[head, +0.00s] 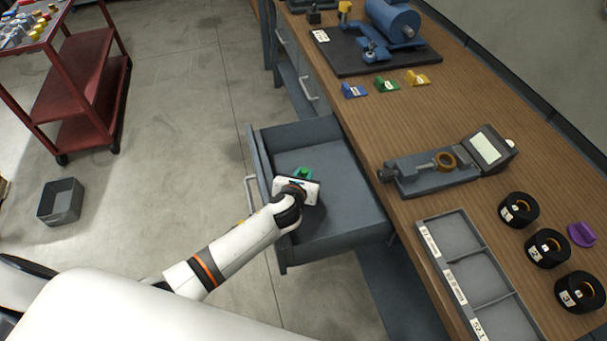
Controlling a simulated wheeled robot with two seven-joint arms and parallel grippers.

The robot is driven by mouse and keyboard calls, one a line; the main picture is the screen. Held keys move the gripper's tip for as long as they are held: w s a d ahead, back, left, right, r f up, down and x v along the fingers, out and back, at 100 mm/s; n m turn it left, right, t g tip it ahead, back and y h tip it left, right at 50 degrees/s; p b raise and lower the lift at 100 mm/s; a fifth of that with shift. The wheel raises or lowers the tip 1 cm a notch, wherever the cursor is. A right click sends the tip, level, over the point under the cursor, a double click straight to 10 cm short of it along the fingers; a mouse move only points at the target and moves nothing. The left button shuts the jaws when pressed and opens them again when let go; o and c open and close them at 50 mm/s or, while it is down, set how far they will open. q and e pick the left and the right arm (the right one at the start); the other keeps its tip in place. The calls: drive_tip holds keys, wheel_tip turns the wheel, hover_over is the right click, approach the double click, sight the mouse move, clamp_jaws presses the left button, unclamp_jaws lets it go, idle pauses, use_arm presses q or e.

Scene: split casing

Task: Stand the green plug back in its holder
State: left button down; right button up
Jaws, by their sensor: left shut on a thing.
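My left gripper (304,180) reaches down over the open grey drawer (345,190) under the workbench. It is shut on a green thing, which I take to be the green plug (303,172). Only a small part of the plug shows past the white gripper body, so its lower end and whether it touches the drawer floor are hidden. I cannot make out a holder for it with certainty. A small green labelled block (387,83) sits on the bench between a blue and a yellow one. My right gripper is not in view.
On the wooden bench stand a measuring device (450,165), a grey three-part tray (470,272), black numbered rings (547,248), a purple piece (581,234) and a blue machine (393,22) on a dark mat. A red cart (85,75) and grey bin (62,202) stand on the floor.

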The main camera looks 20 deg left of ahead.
use_arm(q)
drive_tip(key=shift+s, duration=0.1)
idle(0.7)
drive_tip(key=shift+f, duration=0.1)
drive_tip(key=c, duration=1.1)
unclamp_jaws()
drive_tip(key=shift+c, duration=0.2)
drive_tip(key=shift+f, duration=0.1)
wheel_tip(320, 180, up, 8)
drive_tip(key=p, duration=0.9)
